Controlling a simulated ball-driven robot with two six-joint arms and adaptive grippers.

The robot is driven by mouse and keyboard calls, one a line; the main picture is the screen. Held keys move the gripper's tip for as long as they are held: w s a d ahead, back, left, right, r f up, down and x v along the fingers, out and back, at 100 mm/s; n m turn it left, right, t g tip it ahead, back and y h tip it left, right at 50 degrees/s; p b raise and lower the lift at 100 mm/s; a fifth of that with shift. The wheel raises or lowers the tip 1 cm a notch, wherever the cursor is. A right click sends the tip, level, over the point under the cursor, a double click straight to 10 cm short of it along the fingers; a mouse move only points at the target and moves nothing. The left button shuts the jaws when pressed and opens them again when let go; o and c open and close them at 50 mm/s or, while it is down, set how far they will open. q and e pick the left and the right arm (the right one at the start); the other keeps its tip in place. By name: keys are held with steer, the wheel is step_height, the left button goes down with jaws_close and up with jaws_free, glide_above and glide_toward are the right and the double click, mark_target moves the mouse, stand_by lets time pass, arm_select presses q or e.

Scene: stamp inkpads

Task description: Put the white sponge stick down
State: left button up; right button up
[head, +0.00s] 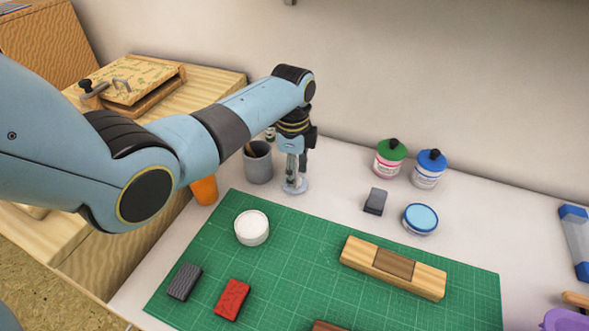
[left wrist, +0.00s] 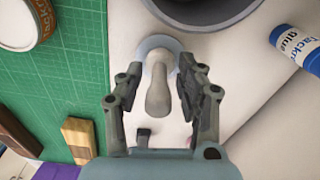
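The white sponge stick (left wrist: 157,92) stands upright on the white table, its pale round base (head: 296,187) flat on the surface just beyond the green mat's back edge. In the head view its handle is mostly hidden by my left gripper (head: 297,168), which points down over it. In the left wrist view the fingers of my left gripper (left wrist: 161,68) are on either side of the handle, with a visible gap on both sides, so it looks open around the stick. My right gripper is in neither view.
A grey cup (head: 258,168) stands close behind the stick, and an orange cup (head: 204,191) is to the left. On the green mat (head: 300,270) are a white round tub (head: 251,228), a wooden block (head: 425,280) and stamp blocks. Paint jars (head: 389,160) stand farther right.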

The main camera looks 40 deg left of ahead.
arm_select(q)
step_height(320, 180, up, 12)
steer(key=shift+a+r+p, duration=0.1)
steer(key=shift+r+p, duration=0.05)
steer(key=shift+p, duration=0.75)
